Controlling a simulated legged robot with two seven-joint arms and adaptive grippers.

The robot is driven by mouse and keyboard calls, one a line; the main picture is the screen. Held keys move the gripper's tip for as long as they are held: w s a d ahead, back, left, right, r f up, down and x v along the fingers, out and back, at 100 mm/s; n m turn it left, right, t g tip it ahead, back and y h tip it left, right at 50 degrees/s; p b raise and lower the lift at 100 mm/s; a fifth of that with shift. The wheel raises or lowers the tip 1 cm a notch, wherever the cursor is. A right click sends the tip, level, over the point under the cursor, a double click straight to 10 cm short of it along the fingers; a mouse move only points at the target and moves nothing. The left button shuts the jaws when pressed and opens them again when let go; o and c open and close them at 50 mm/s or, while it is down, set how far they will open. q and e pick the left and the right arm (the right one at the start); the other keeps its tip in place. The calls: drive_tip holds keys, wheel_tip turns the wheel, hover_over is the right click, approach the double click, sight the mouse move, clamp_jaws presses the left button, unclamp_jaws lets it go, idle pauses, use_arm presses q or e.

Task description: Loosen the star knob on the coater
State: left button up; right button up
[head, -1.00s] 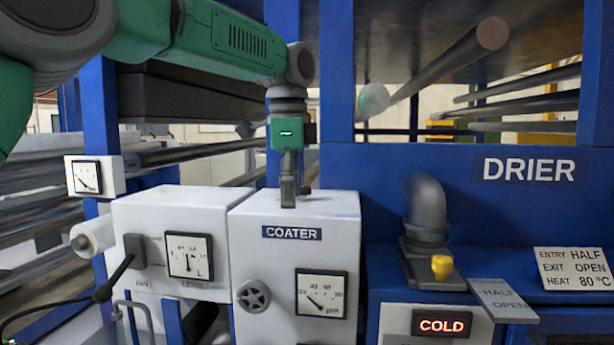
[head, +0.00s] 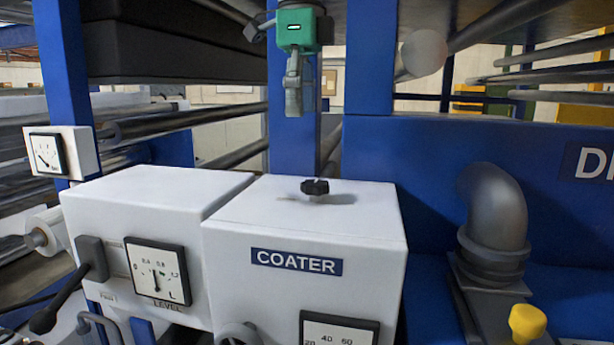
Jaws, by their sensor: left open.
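The coater (head: 230,235) is a white box with a blue COATER label on its front. A small black star knob (head: 315,187) sits on its top face in the head view. My left gripper (head: 294,112) points down from the top of the picture, above and a little left of the knob in the picture, clear of it. It is open, its fingers seen nearly edge-on, with nothing between them. A grey handwheel (head: 238,335) on the coater's front is cut by the lower edge. My right gripper is not in view.
A white box with a LEVEL gauge (head: 158,272) adjoins the coater at left. A grey elbow pipe (head: 495,215) and a yellow knob (head: 527,323) stand to the right. A blue post (head: 294,150) rises behind the gripper. The coater's top around the knob is clear.

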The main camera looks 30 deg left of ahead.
sight(315, 182)
use_arm(q)
drive_tip(key=f, duration=0.2)
drive_tip(key=d+f, duration=0.1)
drive_tip(key=f, duration=0.1)
drive_tip(key=d+f, duration=0.1)
drive_tip(key=f, duration=0.1)
drive_tip(key=d+f, duration=0.1)
drive_tip(key=f, duration=0.1)
drive_tip(key=w+d+f, duration=0.1)
drive_tip(key=f, duration=0.1)
drive_tip(key=shift+d, duration=0.15)
drive_tip(key=a+f, duration=0.2)
drive_tip(key=a, duration=0.1)
drive_tip(key=shift+s+a+f, duration=0.1)
drive_tip(key=shift+s, duration=0.1)
drive_tip(key=shift+w+a+f, duration=0.1)
drive_tip(key=shift+w+a, duration=0.1)
drive_tip(key=shift+a, duration=0.1)
drive_tip(key=shift+d, duration=0.25)
drive_tip(key=c, duration=0.6)
drive_tip(key=shift+s+d+r, duration=0.2)
drive_tip(key=shift+d, duration=0.2)
drive_tip(key=c, duration=0.5)
drive_tip(key=shift+d+r, duration=0.1)
drive_tip(key=shift+d, duration=0.15)
drive_tip(key=shift+w, duration=0.1)
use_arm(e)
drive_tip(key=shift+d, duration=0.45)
